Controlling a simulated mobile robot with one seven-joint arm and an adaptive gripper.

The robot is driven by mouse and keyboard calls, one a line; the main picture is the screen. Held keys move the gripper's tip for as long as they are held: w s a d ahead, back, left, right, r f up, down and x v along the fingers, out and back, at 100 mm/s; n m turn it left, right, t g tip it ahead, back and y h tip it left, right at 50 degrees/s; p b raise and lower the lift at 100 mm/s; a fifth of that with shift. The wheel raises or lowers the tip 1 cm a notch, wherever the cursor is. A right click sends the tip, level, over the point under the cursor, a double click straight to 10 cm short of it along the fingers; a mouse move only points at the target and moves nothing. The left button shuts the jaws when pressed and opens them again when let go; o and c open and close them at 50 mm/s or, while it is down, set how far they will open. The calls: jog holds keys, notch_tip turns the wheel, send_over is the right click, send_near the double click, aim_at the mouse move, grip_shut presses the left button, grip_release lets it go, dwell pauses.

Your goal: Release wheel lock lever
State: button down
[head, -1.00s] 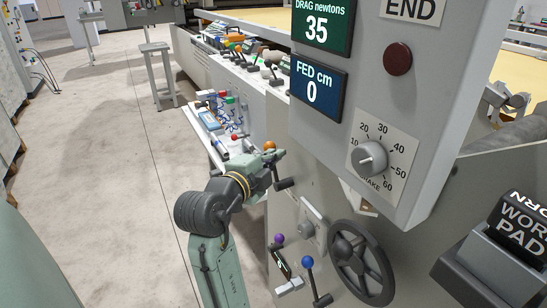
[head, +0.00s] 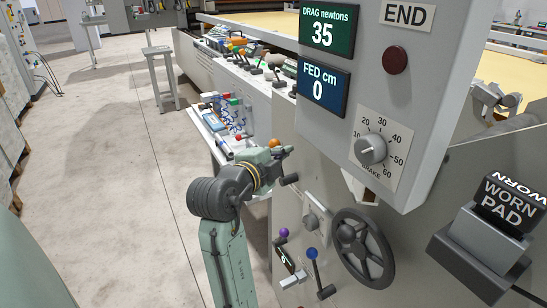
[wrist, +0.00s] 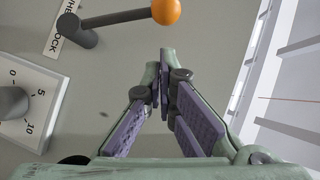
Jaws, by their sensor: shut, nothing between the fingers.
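A lever with an orange ball (wrist: 166,11) and a dark grey rod and hub sticks out from the grey panel at the top of the wrist view. A partly hidden white label beside its hub ends in "OCK". The orange ball (head: 273,143) also shows in the head view, beside my gripper (head: 284,153). In the wrist view my gripper (wrist: 165,58) is shut and empty, with its fingertips together. The tips are below the orange ball in the picture. I cannot tell how far apart they are in depth.
A dark handwheel (head: 363,249), a blue-ball lever (head: 312,254) and a purple-ball lever (head: 284,233) sit lower on the machine front. A control box with a brake knob (head: 370,149) overhangs at right. A small shelf with tools (head: 213,120) lies behind my gripper. Floor at left is clear.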

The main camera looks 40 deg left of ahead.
jog(key=b+v, duration=0.2)
jog(key=v, duration=0.8)
jog(key=shift+s+d+b, duration=0.15)
jog(key=shift+d+b, duration=0.15)
jog(key=shift+b, duration=0.1)
jog(key=shift+r, duration=0.2)
